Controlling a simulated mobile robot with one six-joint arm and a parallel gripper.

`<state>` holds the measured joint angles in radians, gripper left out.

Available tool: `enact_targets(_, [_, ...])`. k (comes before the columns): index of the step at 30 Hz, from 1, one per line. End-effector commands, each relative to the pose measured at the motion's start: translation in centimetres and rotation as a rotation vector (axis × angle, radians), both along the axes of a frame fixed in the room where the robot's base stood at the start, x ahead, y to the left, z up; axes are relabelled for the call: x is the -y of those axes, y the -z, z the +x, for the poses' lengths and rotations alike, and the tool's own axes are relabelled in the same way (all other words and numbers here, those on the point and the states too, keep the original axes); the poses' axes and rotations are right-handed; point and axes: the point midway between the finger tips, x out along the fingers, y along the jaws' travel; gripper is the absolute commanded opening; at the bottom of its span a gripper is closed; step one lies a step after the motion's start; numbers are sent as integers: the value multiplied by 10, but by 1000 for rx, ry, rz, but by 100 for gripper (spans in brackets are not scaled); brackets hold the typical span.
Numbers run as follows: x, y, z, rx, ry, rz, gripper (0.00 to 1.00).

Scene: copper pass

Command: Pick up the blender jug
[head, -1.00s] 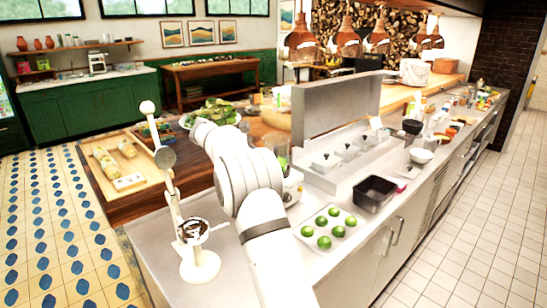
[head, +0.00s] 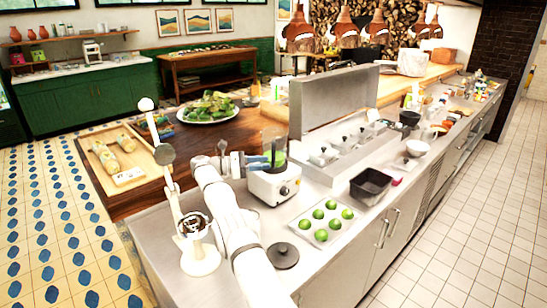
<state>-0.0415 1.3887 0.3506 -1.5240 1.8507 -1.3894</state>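The blender jug (head: 279,150) is clear, with green contents, and stands upright on its white blender base (head: 274,187) near the counter's back edge. My gripper (head: 268,161) is at the left side of the jug, its bluish fingers pointing right at it. The fingertips overlap the jug in the picture. I cannot tell whether they touch it, go around it or are closed.
A dark round lid (head: 283,256) lies on the counter close to my arm. A white tray of limes (head: 302,229) and a black pan (head: 357,190) are to the right. A juicer-like press (head: 199,255) stands at left. A lidded condiment station (head: 328,112) rises behind.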

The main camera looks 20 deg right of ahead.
Motion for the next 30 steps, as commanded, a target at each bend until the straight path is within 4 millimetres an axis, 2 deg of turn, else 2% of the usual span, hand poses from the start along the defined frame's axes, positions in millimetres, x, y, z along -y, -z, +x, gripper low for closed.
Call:
enact_targets(9, [15, -1, -4, 1, 1, 1, 39])
enact_targets(19, [58, 1, -10, -1, 0, 1, 39])
enact_targets(27, [61, 4, -11, 2, -2, 1, 39])
enact_targets(30, [61, 3, -11, 2, -2, 1, 32])
